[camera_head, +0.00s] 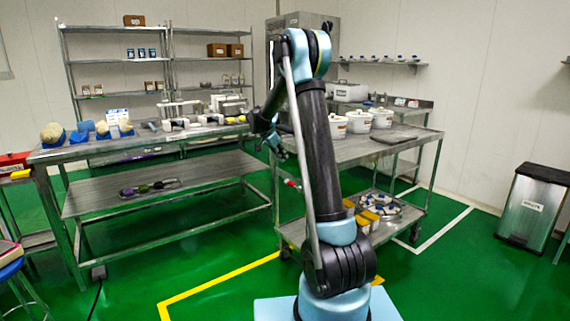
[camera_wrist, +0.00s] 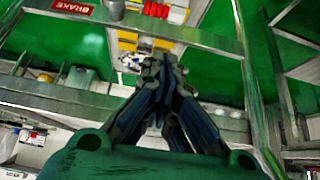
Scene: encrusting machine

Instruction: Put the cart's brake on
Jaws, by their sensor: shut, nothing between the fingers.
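The cart (camera_head: 345,152) is a grey metal two-tier cart right of centre in the head view, partly hidden behind my arm. A small red part (camera_head: 292,183) shows beside it at mid height; I cannot tell if it is the brake lever. In the wrist view a red label reading BRAKE (camera_wrist: 72,7) lies at the top left, on a metal bar. A grey knob-like part (camera_wrist: 115,8) is just right of it. My gripper (camera_wrist: 158,62) is shut and empty, below and right of the label and apart from it. In the head view it is small and dark (camera_head: 279,150) beside the cart's left end.
White lidded pots (camera_head: 370,118) and a dark board (camera_head: 393,138) stand on the cart's top. Yellow items and a round tray (camera_head: 383,207) sit on its lower shelf. A long metal table (camera_head: 150,145) is at left. Green floor is free between them.

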